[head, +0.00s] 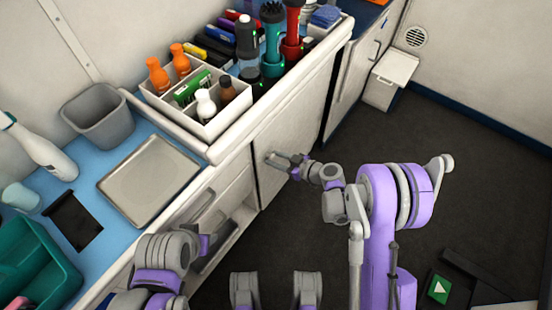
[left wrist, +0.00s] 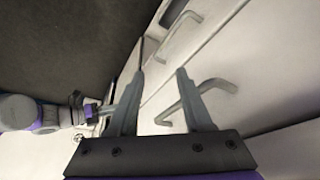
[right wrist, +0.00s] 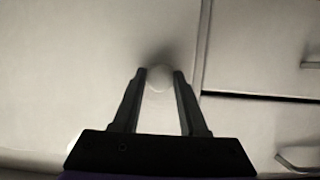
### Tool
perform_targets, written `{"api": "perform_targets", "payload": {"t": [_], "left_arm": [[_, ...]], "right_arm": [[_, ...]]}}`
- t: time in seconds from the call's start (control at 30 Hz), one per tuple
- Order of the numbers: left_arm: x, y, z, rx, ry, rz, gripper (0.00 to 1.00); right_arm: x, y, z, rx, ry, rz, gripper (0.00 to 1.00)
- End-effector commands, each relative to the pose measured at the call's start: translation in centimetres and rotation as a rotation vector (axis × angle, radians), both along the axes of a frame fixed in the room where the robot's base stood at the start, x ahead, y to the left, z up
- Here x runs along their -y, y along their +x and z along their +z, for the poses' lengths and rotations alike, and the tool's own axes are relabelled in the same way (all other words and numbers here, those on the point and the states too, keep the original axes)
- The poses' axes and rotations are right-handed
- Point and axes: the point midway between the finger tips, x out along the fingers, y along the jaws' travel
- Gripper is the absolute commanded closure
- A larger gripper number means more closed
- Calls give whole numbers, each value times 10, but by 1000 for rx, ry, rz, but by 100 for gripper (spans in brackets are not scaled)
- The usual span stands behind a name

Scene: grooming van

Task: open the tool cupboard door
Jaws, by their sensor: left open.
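The tool cupboard door (head: 297,123) is a pale panel under the counter that holds the grooming tools. It looks flush with its frame. Its round pale knob (right wrist: 159,78) sits between the fingertips of my right gripper (right wrist: 160,73), and the fingers appear closed against its sides. The right gripper also shows against the door in the head view (head: 287,163), where it hides the knob. My left gripper (left wrist: 161,70) is open and empty in front of the drawer fronts, with a bar handle (left wrist: 200,97) beyond its fingers. In the head view the left gripper is mostly hidden.
A white divided caddy (head: 213,120) with bottles stands on the counter. A metal tray (head: 150,180), grey bin (head: 99,115) and teal basket (head: 35,262) are to the left. A white bin (head: 391,77) stands at the back.

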Motion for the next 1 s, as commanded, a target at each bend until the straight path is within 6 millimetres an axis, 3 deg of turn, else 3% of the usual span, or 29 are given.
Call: {"api": "perform_targets", "payload": {"t": [0.03, 0.13, 0.17, 1.0], "left_arm": [[0, 0, 0, 0, 0, 0, 50], [0, 0, 0, 0, 0, 0, 50], [0, 0, 0, 0, 0, 0, 50], [0, 0, 0, 0, 0, 0, 50]], "right_arm": [[0, 0, 0, 0, 0, 0, 81], [0, 0, 0, 0, 0, 0, 99], [0, 0, 0, 0, 0, 0, 100], [0, 0, 0, 0, 0, 0, 100]]}}
